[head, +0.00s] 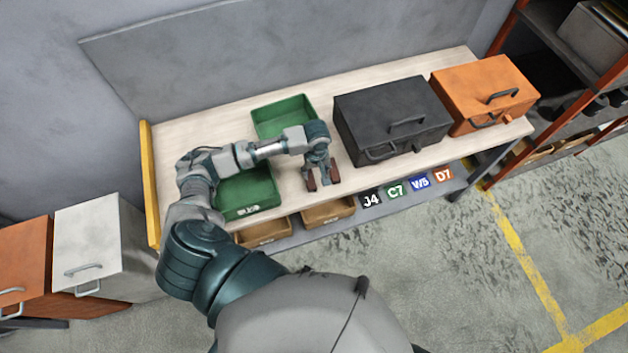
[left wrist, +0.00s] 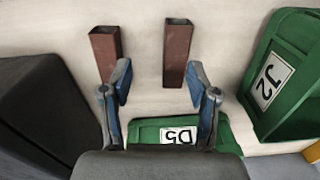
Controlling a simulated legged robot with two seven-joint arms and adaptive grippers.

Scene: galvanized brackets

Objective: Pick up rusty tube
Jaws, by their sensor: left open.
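Two rusty red-brown square tubes are on the pale workbench. In the left wrist view, one tube (left wrist: 104,47) is at left, its lower end partly behind a finger, and the other tube (left wrist: 177,52) is at right, beside the tip of the other finger. Both show a dark open end; I cannot tell whether they stand or lie. They also show in the head view, as a left tube (head: 309,181) and a right tube (head: 334,174). My left gripper (left wrist: 158,82) is open and empty, its blue-tipped fingers spread; in the head view it (head: 321,173) is at the tubes. My right gripper is not in view.
A black toolbox (head: 382,108) and an orange toolbox (head: 476,85) stand right on the bench (head: 205,128). Green bins stand at the back (head: 282,105) and front left (head: 247,200). Brown bins (head: 328,213) and labels are below the front edge. A yellow rail (head: 151,185) edges the left.

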